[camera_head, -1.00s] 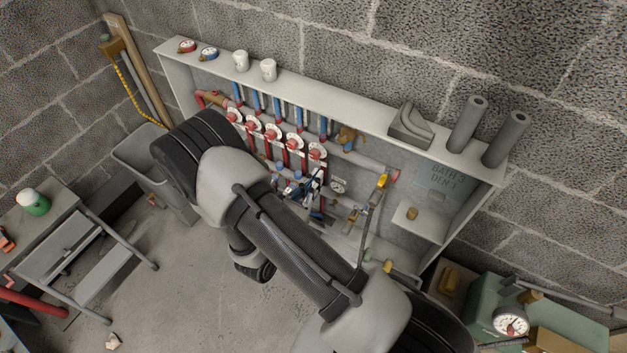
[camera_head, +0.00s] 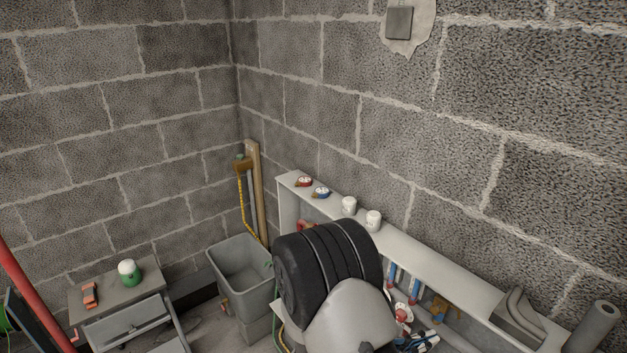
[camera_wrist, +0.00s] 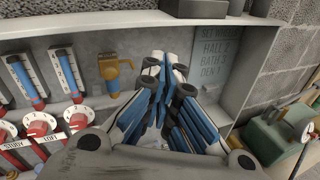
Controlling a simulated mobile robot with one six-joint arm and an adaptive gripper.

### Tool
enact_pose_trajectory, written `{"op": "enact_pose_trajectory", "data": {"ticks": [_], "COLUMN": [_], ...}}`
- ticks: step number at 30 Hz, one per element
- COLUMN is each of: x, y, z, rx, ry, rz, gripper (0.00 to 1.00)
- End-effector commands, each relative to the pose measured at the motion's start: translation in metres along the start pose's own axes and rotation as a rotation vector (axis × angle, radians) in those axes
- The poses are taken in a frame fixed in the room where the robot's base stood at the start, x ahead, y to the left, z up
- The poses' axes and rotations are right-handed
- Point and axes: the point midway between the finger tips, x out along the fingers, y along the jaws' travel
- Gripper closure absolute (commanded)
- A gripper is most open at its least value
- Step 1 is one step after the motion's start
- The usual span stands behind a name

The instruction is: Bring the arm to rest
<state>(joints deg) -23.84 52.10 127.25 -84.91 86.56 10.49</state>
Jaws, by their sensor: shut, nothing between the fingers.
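My gripper (camera_wrist: 162,82) shows in the middle of the wrist view, with blue and white linked fingers. The fingers are together with nothing held between them. They stand in front of the open manifold cabinet (camera_wrist: 100,40). In the head view my arm covers much of the cabinet (camera_head: 440,262), and only a small part of the gripper (camera_head: 420,342) shows at the bottom edge. I cannot tell from these views whether the fingers touch anything.
Blue flow meters (camera_wrist: 64,72), red-and-white dials (camera_wrist: 40,124) and a brass valve (camera_wrist: 112,72) are left of my gripper. A green machine with a gauge (camera_wrist: 285,130) is at right. A grey bin (camera_head: 243,270) and side table (camera_head: 105,295) stand left.

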Motion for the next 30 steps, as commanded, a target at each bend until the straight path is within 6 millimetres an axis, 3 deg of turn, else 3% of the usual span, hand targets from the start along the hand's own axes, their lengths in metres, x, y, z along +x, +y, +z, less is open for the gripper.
{"op": "enact_pose_trajectory", "data": {"ticks": [1, 6, 11, 16, 22, 30], "x": [0.005, 0.005, -0.01, -0.04, -0.084, -0.138], "y": [-0.01, -0.055, -0.094, -0.124, -0.136, -0.121], "z": [0.024, 0.075, 0.106, 0.126, 0.141, 0.17], "rx": [0.072, 0.284, 0.505, 0.759, 1.081, 1.495], "ry": [0.019, 0.107, 0.226, 0.384, 0.612, 0.941], "rz": [-0.089, -0.37, -0.607, -0.825, -1.022, -1.161], "gripper": [1.0, 1.0, 1.0, 1.0, 1.0, 1.0]}}
